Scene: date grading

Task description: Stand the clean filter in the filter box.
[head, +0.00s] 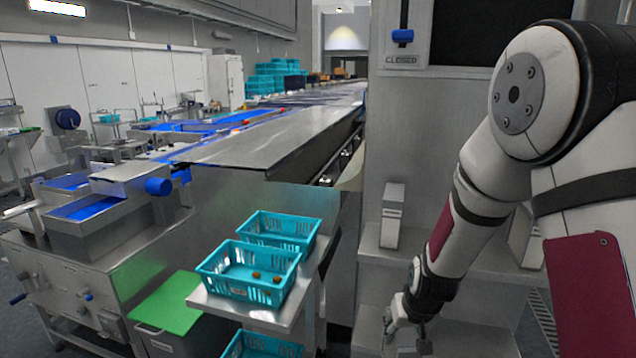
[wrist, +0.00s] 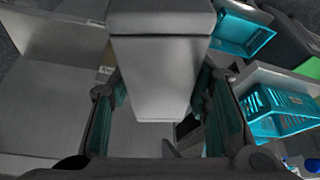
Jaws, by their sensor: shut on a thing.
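My gripper (wrist: 163,115) has its two teal-padded fingers on either side of a pale grey block with a thicker cap, which I take to be the clean filter (wrist: 158,75). The gripper is shut on it. In the head view my gripper (head: 413,338) is low at the bottom, right of centre, in front of a grey stepped cabinet; the held block is not clear there. A similar grey capped block (head: 392,214) stands upright on the cabinet's ledge. I cannot tell which part is the filter box.
The grey cabinet (head: 450,130) carries a blue handle (head: 402,36) above a CLOSED label. Left of it, teal baskets (head: 222,285) stand on a metal stand (head: 203,300), one holding a few brown dates. A green-lidded bin (head: 165,310) and a long conveyor (head: 270,140) lie further left.

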